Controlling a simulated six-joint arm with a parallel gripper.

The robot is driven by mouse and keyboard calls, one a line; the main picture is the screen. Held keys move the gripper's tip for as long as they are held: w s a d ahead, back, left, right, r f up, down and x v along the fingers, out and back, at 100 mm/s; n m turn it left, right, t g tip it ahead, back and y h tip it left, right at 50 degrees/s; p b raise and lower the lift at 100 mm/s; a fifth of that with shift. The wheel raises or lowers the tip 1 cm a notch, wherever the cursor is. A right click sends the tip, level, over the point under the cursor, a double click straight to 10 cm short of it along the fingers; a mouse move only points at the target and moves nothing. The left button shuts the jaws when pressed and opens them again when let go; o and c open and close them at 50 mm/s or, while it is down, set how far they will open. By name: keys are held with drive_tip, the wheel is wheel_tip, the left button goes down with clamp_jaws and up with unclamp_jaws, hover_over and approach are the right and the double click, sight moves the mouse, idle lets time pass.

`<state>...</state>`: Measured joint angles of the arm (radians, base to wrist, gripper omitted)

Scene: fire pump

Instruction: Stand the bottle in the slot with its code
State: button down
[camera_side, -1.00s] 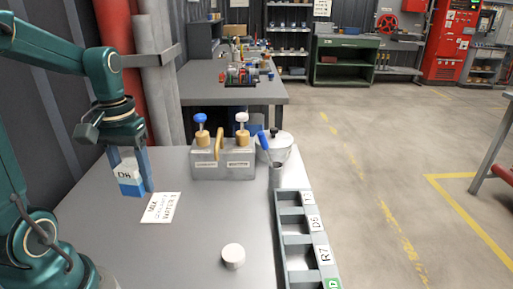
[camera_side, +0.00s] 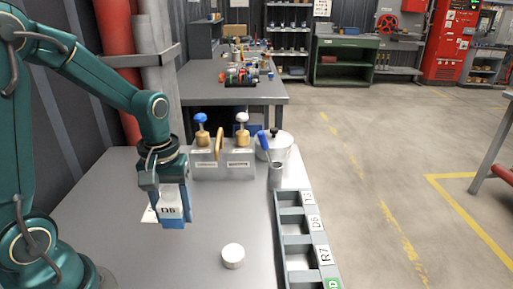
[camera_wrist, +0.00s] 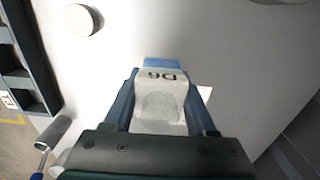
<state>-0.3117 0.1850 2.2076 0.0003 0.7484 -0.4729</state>
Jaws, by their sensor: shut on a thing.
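My gripper (camera_side: 174,212) is shut on the bottle (camera_side: 171,204), a pale bottle with a D6 label, and holds it above the table. In the wrist view the bottle (camera_wrist: 160,100) sits between the two blue fingers, its D6 print upside down. The slotted rack (camera_side: 292,240) stands along the table's right edge, to the right of the gripper. Its slot labels include D6 (camera_side: 314,222) and R7 (camera_side: 323,253); the far label and the green near one are only partly readable. The slots I can see look empty. The rack (camera_wrist: 22,80) also shows at the left of the wrist view.
A white round cap (camera_side: 233,256) lies on the table between gripper and rack. A metal block with blue and white knobs (camera_side: 222,165), a lidded pot (camera_side: 281,146) and a metal cup with a blue-handled tool (camera_side: 275,178) stand behind. A paper card (camera_side: 149,216) is partly hidden.

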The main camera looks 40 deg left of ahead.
sight(186, 240)
drive_tip(key=shift+w+d+f, duration=0.3)
drive_tip(key=shift+d+f, duration=0.1)
drive_tip(key=shift+d, duration=0.1)
drive_tip(key=shift+f, duration=1.95)
drive_tip(key=shift+f, duration=0.15)
drive_tip(key=shift+c, duration=1.1)
unclamp_jaws()
